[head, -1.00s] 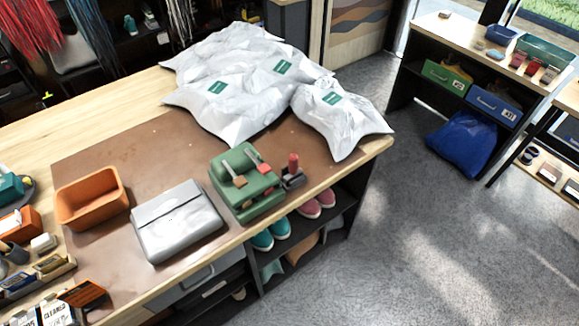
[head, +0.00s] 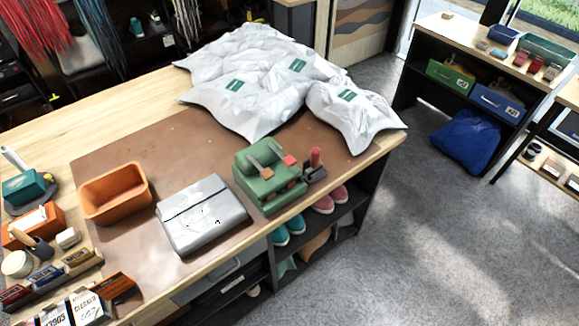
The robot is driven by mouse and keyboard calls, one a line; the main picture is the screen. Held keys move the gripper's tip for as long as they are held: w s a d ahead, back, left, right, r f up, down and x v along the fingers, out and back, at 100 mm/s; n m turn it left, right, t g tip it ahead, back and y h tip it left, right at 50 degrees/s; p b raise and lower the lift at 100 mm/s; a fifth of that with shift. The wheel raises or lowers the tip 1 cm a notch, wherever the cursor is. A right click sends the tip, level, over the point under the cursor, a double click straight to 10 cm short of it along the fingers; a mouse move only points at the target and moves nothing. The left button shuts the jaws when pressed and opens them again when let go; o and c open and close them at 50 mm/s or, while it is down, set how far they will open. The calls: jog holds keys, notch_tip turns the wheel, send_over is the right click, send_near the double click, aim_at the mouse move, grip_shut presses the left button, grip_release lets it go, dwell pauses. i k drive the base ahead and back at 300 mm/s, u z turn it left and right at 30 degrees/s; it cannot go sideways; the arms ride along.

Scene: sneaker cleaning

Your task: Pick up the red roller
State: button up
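A small upright red cylinder (head: 316,157), the thing that best fits the red roller, stands on a dark grey block (head: 315,173) near the front right edge of the workbench. It is just to the right of a green machine (head: 266,186). The machine has two levers on top, one with an orange-brown tip and one with a red tip (head: 289,160). I cannot tell how the red cylinder is fixed to the block. My gripper is not in view.
White bags (head: 240,104) lie behind the machine. A grey-white box (head: 200,215) and an orange bin (head: 114,191) are to its left on the brown mat (head: 160,150). Shoes (head: 325,201) sit on the shelf below. The floor (head: 440,240) at right is clear.

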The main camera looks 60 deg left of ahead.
aim_at(316, 164)
jog(key=k, duration=1.6)
jog(key=u, duration=1.05)
jog(key=i, duration=1)
